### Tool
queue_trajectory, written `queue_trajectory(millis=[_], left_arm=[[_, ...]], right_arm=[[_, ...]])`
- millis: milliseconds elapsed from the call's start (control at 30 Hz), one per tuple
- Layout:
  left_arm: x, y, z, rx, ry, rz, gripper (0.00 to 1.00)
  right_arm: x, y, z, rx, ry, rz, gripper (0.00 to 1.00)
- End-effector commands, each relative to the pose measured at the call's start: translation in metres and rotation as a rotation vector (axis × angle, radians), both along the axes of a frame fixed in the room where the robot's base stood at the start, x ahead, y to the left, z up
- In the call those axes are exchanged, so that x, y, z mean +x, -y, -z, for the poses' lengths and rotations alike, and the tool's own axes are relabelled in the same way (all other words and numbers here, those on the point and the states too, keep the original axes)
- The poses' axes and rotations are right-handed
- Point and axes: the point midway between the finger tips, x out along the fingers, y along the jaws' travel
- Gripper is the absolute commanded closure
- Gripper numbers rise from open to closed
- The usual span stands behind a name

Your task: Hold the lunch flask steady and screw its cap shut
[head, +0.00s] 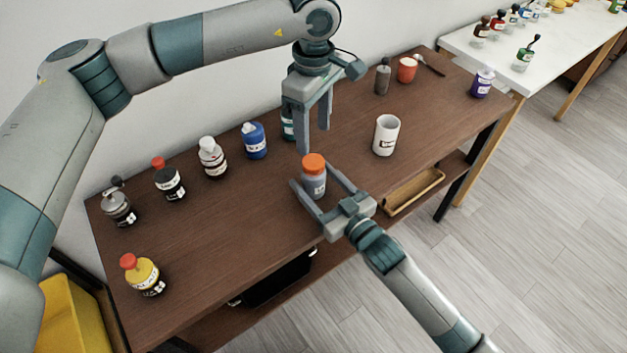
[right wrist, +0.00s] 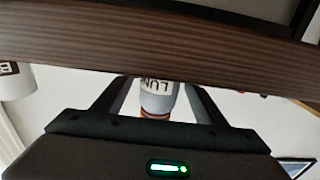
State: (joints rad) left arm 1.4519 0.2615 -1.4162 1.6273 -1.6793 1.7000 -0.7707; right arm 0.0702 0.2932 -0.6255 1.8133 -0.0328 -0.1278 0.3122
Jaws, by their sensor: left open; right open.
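The lunch flask (head: 314,184) stands upright on the brown table, a grey-white body with a label. Its orange cap (head: 314,163) sits on top; I cannot tell how tightly it is seated. My right gripper (head: 313,182) is open, with its fingers on either side of the flask body; contact is not clear. In the right wrist view the flask (right wrist: 157,97) shows between the two fingers (right wrist: 158,95), its label partly readable. My left gripper (head: 314,140) is open and points down above the cap, apart from it or nearly so.
Several bottles line the table's back left, including a blue one (head: 254,140) and a white-capped one (head: 212,158). A yellow bottle (head: 143,275) stands at the front left. A white mug (head: 386,135) stands right of the flask. A wooden tray (head: 414,190) is on the lower shelf.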

Motion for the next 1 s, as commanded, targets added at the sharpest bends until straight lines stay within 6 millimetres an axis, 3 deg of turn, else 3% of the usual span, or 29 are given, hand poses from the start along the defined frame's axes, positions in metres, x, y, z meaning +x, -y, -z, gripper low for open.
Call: queue_trajectory(millis=[300,700,767,1000], left_arm=[[0.0,0.0,0.0,0.0,0.0,0.0,0.46],[0.0,0.0,0.0,0.0,0.0,0.0,0.46],[0.0,0.0,0.0,0.0,0.0,0.0,0.46],[0.0,0.0,0.0,0.0,0.0,0.0,0.46]], right_arm=[[0.029,-0.021,0.0,0.0,0.0,0.0,0.35],[0.033,-0.024,0.0,0.001,0.001,-0.001,0.35],[0.033,-0.024,0.0,0.001,0.001,-0.001,0.44],[0.032,-0.024,0.0,0.0,0.0,0.0,1.0]])
